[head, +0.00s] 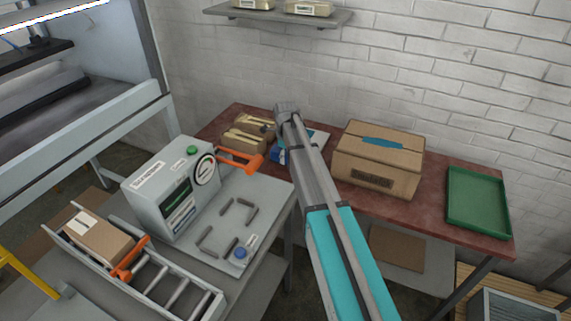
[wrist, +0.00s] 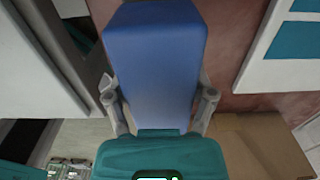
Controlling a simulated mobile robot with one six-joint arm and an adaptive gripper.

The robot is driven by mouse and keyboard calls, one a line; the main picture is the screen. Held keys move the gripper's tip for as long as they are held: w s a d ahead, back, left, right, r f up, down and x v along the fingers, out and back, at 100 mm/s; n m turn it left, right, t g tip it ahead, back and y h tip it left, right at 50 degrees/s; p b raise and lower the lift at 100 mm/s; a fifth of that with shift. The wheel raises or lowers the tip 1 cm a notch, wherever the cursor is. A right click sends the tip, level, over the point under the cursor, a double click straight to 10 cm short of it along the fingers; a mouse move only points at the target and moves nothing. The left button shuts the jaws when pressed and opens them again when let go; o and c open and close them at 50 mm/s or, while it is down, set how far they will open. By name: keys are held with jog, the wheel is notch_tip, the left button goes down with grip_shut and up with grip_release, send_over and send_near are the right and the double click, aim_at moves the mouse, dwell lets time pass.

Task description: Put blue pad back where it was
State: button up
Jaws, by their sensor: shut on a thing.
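The blue pad (wrist: 155,60) is a blue block that fills the upper middle of the wrist view. My gripper (wrist: 160,102) is shut on it, with one finger on each side. In the head view a bit of blue, likely the pad (head: 278,157), shows left of my arm, over the red-brown table (head: 460,233). My gripper is mostly hidden behind my arm there. I cannot tell whether the pad touches the table. A white board with teal patches (wrist: 290,45) lies to the right of the pad in the wrist view.
The grey press machine (head: 165,195) stands on a grey bench at left, with an orange handle (head: 240,160) close to my gripper. Wooden spoon boxes (head: 243,140) lie behind. A cardboard box (head: 378,160) and green tray (head: 477,200) stand to the right.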

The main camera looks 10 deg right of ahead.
aim_at(286, 162)
jog(key=shift+w+f+b, duration=0.15)
jog(key=shift+f+b, duration=1.3)
jog(key=shift+f, duration=0.3)
jog(key=shift+f, duration=0.1)
jog(key=o, duration=0.9)
jog(key=shift+o, duration=0.2)
jog(key=shift+r, duration=0.2)
notch_tip(286, 162, up, 12)
jog(key=p, duration=1.2)
